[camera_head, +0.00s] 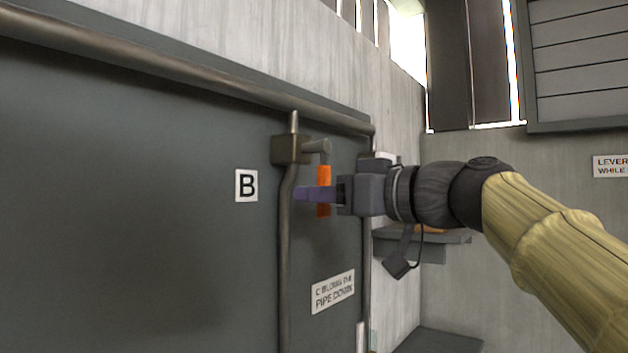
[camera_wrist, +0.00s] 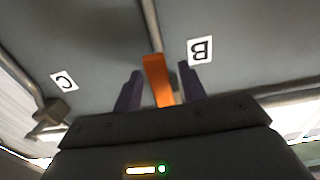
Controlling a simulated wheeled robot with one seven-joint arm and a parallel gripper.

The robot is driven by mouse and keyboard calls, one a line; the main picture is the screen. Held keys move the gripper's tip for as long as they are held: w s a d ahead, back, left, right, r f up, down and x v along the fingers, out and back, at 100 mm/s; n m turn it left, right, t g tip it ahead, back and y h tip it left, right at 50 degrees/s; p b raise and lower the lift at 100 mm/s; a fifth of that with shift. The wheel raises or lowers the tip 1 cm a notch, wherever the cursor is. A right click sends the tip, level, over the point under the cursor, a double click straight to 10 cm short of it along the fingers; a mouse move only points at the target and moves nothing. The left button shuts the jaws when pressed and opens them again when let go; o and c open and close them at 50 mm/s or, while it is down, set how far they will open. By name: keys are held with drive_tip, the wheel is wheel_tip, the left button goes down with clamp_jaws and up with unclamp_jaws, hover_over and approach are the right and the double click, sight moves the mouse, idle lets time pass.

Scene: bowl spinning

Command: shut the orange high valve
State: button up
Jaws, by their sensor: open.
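The orange valve lever (camera_head: 323,178) hangs straight down from a bronze valve body (camera_head: 290,150) on a thin vertical pipe, to the right of the letter B plate. My gripper (camera_head: 316,194) is at the lever, with its purple fingers pointing left toward the panel. In the wrist view the orange lever (camera_wrist: 158,82) stands between the two spread purple fingers of my gripper (camera_wrist: 160,92). Part of the lever is hidden behind a finger in the head view.
The B plate (camera_head: 246,185) is on the dark panel, and it also shows in the wrist view (camera_wrist: 200,51). A C plate (camera_wrist: 64,82) and another valve body (camera_wrist: 47,116) are at the wrist view's left. A thick pipe (camera_head: 180,70) runs above. A grey shelf (camera_head: 440,240) is below my wrist.

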drive_tip(key=shift+x, duration=1.05)
clamp_jaws()
